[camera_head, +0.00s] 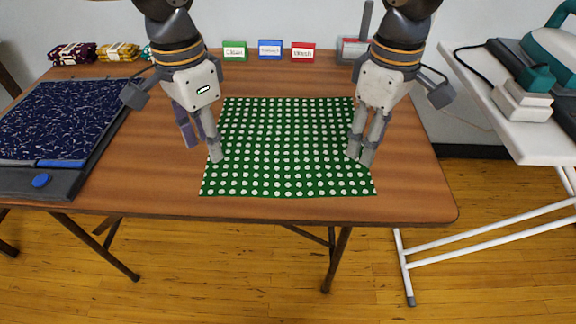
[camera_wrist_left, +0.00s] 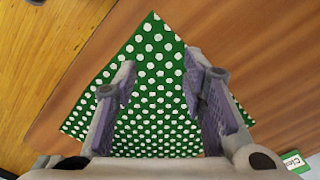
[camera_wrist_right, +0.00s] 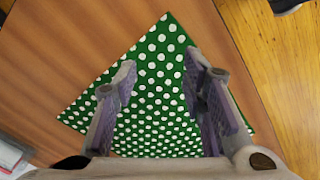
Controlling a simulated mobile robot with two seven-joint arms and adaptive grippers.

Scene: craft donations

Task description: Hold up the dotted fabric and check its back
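The dotted fabric (camera_head: 285,150), green with white dots, lies flat and spread out on the brown table. It also shows in the left wrist view (camera_wrist_left: 155,110) and the right wrist view (camera_wrist_right: 155,110). My left gripper (camera_head: 202,153) is over the fabric's left edge, its fingers apart with nothing between them. My right gripper (camera_head: 361,158) is over the right edge, also with its fingers apart and empty. In each wrist view a front corner of the fabric shows beyond the open fingers. The fabric's back is hidden against the table.
The brown table (camera_head: 420,185) is clear around the fabric. A dark blue patterned cloth (camera_head: 60,118) lies on a grey board at the left. Green (camera_head: 235,51), blue (camera_head: 269,49) and red (camera_head: 303,52) labelled blocks stand at the back. A white ironing board (camera_head: 530,135) is at the right.

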